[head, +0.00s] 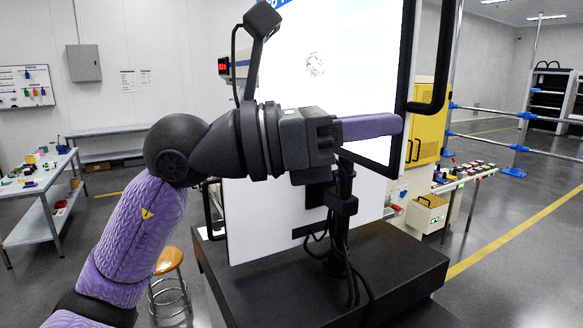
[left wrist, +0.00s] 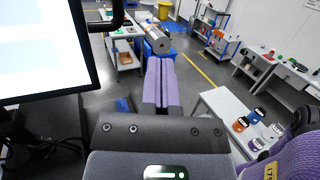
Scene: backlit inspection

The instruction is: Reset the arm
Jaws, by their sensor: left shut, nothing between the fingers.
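My left arm comes in from the left in the head view and reaches across the front of a bright white panel. My left gripper (head: 398,123) has its purple fingers pressed together, pointing right, with nothing between them. In the left wrist view the shut fingers (left wrist: 160,64) point away from the camera over the floor. My right gripper is in neither view.
The lit panel (head: 340,50) stands close behind my left gripper, above a black base (head: 400,262). It also shows in the left wrist view (left wrist: 40,58). A stool (head: 168,262) and a white table (head: 40,205) stand left. A yellow cabinet (head: 428,120) stands right.

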